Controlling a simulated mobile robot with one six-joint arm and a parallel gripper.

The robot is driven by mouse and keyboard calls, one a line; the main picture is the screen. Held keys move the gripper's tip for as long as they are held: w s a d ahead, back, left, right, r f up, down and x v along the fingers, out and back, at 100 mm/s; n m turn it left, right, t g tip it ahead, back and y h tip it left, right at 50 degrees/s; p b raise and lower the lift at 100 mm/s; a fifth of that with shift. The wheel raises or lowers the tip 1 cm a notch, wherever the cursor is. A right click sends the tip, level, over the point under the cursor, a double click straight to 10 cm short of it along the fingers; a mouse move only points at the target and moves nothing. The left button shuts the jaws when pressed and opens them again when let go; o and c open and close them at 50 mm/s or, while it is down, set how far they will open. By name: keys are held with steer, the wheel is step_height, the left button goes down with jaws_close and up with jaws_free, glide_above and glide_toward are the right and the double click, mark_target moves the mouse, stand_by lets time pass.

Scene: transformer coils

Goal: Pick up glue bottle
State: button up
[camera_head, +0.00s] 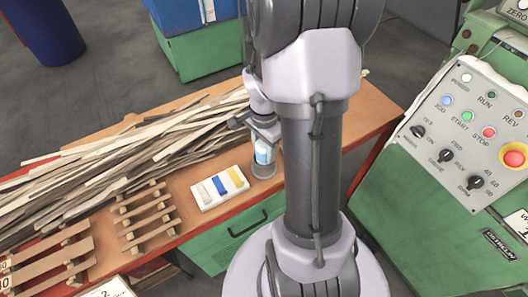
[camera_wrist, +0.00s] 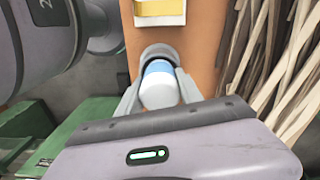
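The glue bottle is white with a blue band; it stands on the wooden bench in the head view (camera_head: 263,152), in or on a round grey holder (camera_head: 264,170). The wrist view shows the bottle (camera_wrist: 159,90) from above, its white end towards me. My gripper (camera_wrist: 160,82) has one finger on each side of the bottle, very close to it or touching; I cannot tell whether they press on it. In the head view my gripper (camera_head: 262,133) is at the bottle's upper part, partly hidden by my arm.
A white tray (camera_head: 206,200) with blue, yellow and white blocks lies left of the bottle. Long wood strips (camera_head: 120,150) and small slatted wooden racks (camera_head: 147,215) cover the bench further left.

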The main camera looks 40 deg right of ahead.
jaws_close()
step_height(320, 180, up, 18)
steer(key=p, duration=1)
steer(key=shift+f+p, duration=0.2)
steer(key=shift+p, duration=0.15)
